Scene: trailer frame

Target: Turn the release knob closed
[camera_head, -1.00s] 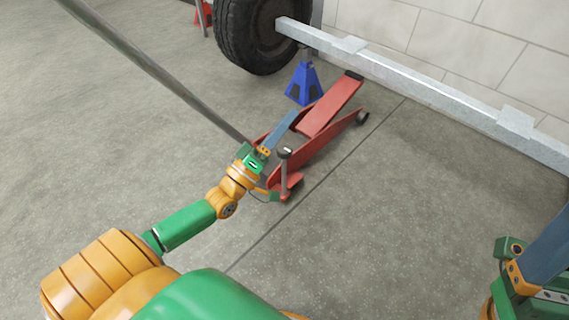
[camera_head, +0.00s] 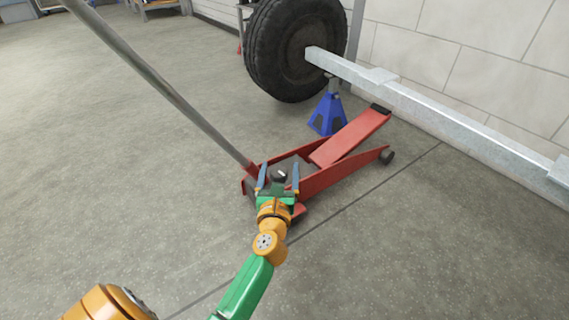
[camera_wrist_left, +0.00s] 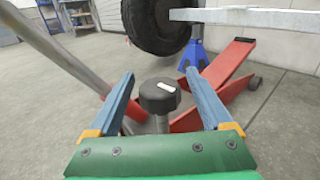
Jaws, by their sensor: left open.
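The release knob (camera_wrist_left: 160,95) is a round black cap with a white mark on a grey stem, upright on the red floor jack (camera_head: 345,172). In the left wrist view it stands between the two blue fingers of my left gripper (camera_wrist_left: 160,90), with a gap on each side. In the head view the knob (camera_head: 280,175) shows small between the fingertips of my left gripper (camera_head: 278,170), which is open and empty. The stem's lower part is hidden behind the gripper in the wrist view. My right gripper is not in view.
The long grey jack handle (camera_head: 165,85) slants up to the left from the jack. A blue jack stand (camera_head: 328,112) stands under the metal trailer beam (camera_head: 430,105), beside the tyre (camera_head: 285,50). The floor on the left and in front is clear.

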